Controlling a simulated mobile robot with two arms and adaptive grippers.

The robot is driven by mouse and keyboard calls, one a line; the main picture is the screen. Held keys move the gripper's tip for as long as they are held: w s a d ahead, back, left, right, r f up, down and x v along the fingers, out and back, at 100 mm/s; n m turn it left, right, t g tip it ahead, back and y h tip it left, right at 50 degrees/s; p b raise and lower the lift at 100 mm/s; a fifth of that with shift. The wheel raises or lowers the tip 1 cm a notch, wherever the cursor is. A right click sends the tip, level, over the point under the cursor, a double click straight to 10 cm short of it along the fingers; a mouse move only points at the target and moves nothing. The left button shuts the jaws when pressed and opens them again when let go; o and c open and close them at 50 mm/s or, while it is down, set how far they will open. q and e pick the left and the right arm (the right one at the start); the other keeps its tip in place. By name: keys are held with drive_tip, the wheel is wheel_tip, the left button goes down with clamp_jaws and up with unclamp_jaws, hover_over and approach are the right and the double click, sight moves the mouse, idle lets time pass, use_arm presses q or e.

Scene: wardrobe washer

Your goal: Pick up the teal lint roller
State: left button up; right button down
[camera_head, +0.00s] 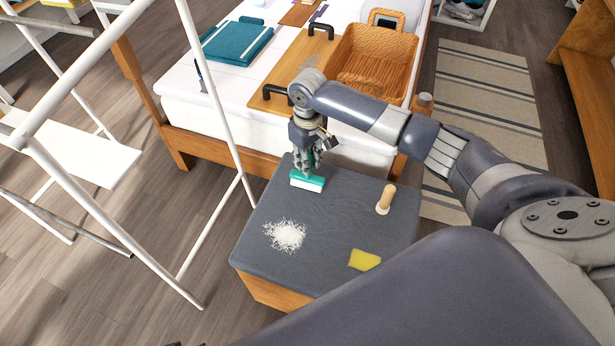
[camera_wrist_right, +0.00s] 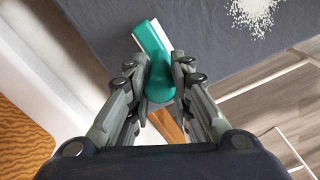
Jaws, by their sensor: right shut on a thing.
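The teal lint roller (camera_head: 307,181) with a white roller edge is at the far side of the grey-topped bench, near the bed. My right gripper (camera_head: 307,165) reaches down onto it from above. In the right wrist view the teal lint roller (camera_wrist_right: 160,58) lies between the two fingers of my right gripper (camera_wrist_right: 161,82), which are shut on its teal body. I cannot tell whether it still touches the bench top. My left gripper does not show in either view.
The grey bench (camera_head: 330,235) also holds a white powdery pile (camera_head: 285,236), a wooden-handled brush (camera_head: 386,198) and a yellow cloth (camera_head: 364,260). Behind it, the bed carries a wooden tray (camera_head: 290,72), a wicker basket (camera_head: 375,62) and folded teal cloth (camera_head: 238,42). A white rack (camera_head: 105,220) stands left.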

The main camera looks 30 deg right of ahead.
sight(303, 178)
drive_tip(key=shift+r, duration=0.15)
drive_tip(key=shift+r, duration=0.2)
wheel_tip(303, 178, up, 3)
drive_tip(key=shift+f+p, duration=0.2)
drive_tip(key=shift+p, duration=0.35)
use_arm(q)
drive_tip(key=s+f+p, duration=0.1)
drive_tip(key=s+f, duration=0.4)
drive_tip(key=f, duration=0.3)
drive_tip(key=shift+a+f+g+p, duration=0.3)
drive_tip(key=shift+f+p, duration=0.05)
drive_tip(key=shift+p, duration=0.05)
use_arm(e)
drive_tip(key=s+a+r, duration=0.1)
drive_tip(key=s+a, duration=0.1)
drive_tip(key=a, duration=1.4)
drive_tip(key=shift+r, duration=0.35)
drive_tip(key=c, duration=2.3)
unclamp_jaws()
drive_tip(key=shift+c, duration=0.4)
